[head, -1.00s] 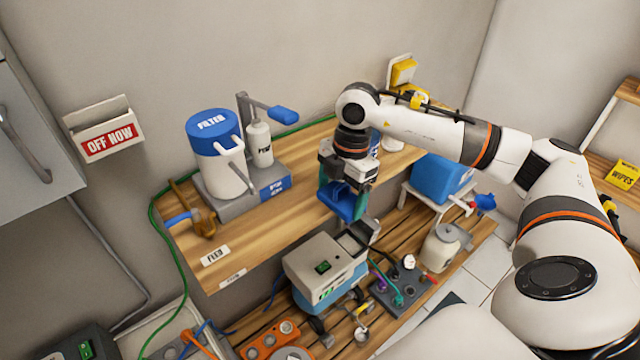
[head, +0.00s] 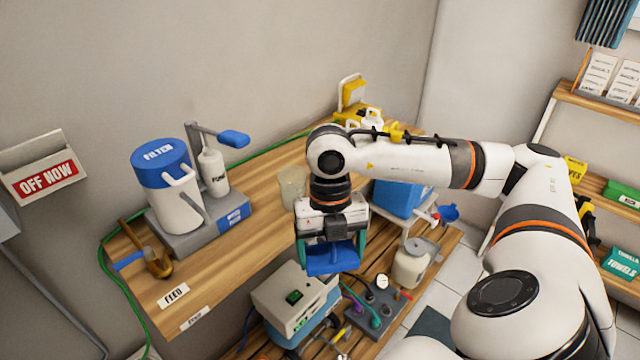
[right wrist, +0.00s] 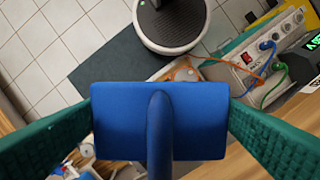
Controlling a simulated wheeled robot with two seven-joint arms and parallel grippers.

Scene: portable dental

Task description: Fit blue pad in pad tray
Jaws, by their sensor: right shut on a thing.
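The blue pad (head: 333,260) is held by my right gripper (head: 331,252), in the air in front of the upper wooden shelf's front edge. In the right wrist view the pad (right wrist: 110,122) is a blue rectangle with a raised rounded bar, between green fingertips (right wrist: 160,125) at its left and right ends. My right gripper points down. I cannot make out a pad tray for certain in these views. My left gripper is not in view.
The filter and pump unit (head: 163,190) stands on the upper shelf (head: 262,190). A grey-white box (head: 297,300) with a green switch sits below the pad. A blue container (head: 395,197) and a cream jar (head: 411,264) stand to the right. A round-based object (right wrist: 170,22) is on the floor.

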